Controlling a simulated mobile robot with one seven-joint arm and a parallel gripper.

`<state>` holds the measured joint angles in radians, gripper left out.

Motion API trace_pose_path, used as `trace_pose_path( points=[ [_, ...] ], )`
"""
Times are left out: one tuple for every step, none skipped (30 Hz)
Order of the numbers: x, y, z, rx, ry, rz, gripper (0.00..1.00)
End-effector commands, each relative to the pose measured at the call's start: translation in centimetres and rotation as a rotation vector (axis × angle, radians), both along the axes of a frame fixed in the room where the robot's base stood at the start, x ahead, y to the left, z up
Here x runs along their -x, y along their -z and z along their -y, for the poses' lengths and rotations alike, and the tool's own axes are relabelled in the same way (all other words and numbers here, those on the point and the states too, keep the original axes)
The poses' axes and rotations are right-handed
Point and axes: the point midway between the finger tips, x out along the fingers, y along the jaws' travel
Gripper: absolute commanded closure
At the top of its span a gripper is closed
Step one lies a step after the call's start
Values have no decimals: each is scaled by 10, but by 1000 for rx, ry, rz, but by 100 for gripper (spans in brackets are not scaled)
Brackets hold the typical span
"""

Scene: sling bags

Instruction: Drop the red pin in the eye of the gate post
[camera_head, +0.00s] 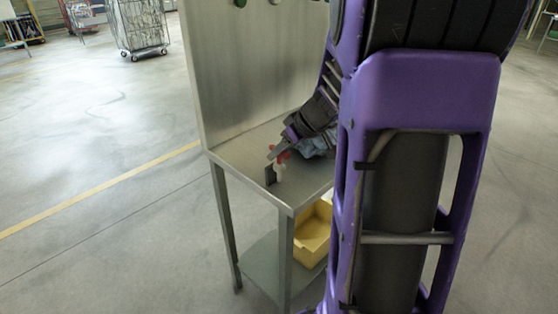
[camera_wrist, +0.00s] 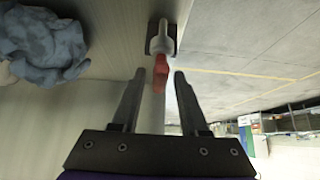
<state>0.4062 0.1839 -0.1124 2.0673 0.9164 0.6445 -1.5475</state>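The red pin (camera_wrist: 160,70) shows between the fingertips of my gripper (camera_wrist: 160,76) in the wrist view, with a small gap on each side. My gripper is open around it. The pale gate post (camera_wrist: 163,36) stands on a dark base (camera_wrist: 153,46), just beyond the red pin. In the head view the red pin (camera_head: 279,151) shows at the top of the pale post (camera_head: 280,173), under my gripper (camera_head: 282,147). I cannot tell whether the pin is in the eye, which is hidden.
A crumpled blue-grey cloth (camera_wrist: 42,42) lies on the metal table (camera_head: 237,158), beside the post. A tall metal panel (camera_head: 255,65) rises behind the table. A yellow bin (camera_head: 313,235) is on the lower shelf.

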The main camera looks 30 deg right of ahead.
Motion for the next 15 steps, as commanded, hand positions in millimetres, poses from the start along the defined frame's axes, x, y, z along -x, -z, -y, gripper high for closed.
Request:
trace_pose_path(
  points=[
    [0, 0, 0, 0, 0, 0, 67],
    [0, 0, 0, 0, 0, 0, 73],
    [0, 0, 0, 0, 0, 0, 80],
    [0, 0, 0, 0, 0, 0, 85],
    [0, 0, 0, 0, 0, 0, 91],
    [0, 0, 0, 0, 0, 0, 98],
    [0, 0, 0, 0, 0, 0, 100],
    [0, 0, 0, 0, 0, 0, 100],
    [0, 0, 0, 0, 0, 0, 100],
    [0, 0, 0, 0, 0, 0, 100],
    [0, 0, 0, 0, 0, 0, 100],
    [0, 0, 0, 0, 0, 0, 100],
    [0, 0, 0, 0, 0, 0, 100],
    [0, 0, 0, 0, 0, 1, 100],
    [0, -1, 0, 0, 0, 1, 100]
  ],
)
